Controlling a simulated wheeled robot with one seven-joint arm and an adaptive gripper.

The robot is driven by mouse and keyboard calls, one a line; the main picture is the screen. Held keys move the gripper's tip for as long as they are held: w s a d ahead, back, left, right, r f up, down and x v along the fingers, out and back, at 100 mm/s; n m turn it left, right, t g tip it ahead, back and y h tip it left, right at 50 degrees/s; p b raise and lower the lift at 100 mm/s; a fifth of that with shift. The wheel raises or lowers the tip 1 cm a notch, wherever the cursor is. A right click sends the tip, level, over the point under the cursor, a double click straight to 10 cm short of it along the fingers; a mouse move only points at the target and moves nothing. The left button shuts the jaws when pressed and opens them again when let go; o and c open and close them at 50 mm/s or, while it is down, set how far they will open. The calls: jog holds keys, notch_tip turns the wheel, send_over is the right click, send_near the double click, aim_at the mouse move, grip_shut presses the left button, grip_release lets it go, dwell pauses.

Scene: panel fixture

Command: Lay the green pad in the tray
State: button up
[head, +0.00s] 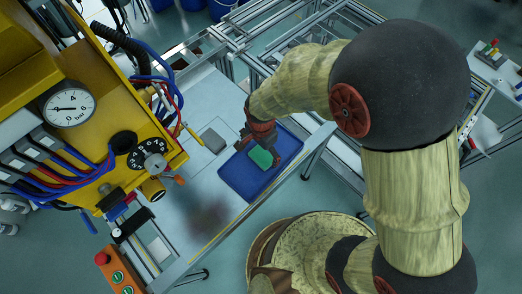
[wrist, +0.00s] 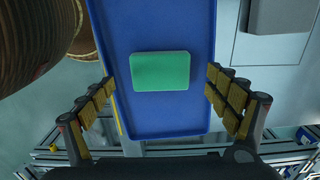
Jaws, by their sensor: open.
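The green pad (head: 261,157) lies in the blue tray (head: 236,185), with the tray's rim around it. In the wrist view the pad (wrist: 160,71) is a rounded rectangle, lying flat on the tray floor (wrist: 160,117). My gripper (head: 259,138) is at the far end of the tray, close to the pad in the head view. In the wrist view my gripper (wrist: 158,98) has its fingers spread wide on either side of the tray, with nothing between the fingertips touching the pad. The exact height of the fingers above the tray is hard to tell.
A grey block (head: 213,140) lies on the table left of the tray. A yellow panel with a pressure gauge (head: 69,107), dial and hoses stands at the left. A red-button box (head: 113,270) is at the lower left. Aluminium framing (head: 225,50) runs behind the table.

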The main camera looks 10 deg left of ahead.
notch_tip(320, 180, up, 12)
jog(key=shift+f, duration=0.15)
dwell(0.4)
jog(key=s+d+r+n+t, duration=0.2)
jog(key=s+d+r+n, duration=0.1)
jog(key=d+r, duration=0.8)
jog(key=s+d+r+n+t+p, duration=0.1)
jog(key=s+d+r+n+t, duration=0.2)
jog(key=d+r, duration=0.8)
jog(key=shift+s+d+n+t, duration=0.3)
jog(key=shift+s+d+n, duration=0.25)
jog(key=shift+n, duration=0.45)
jog(key=shift+s, duration=0.1)
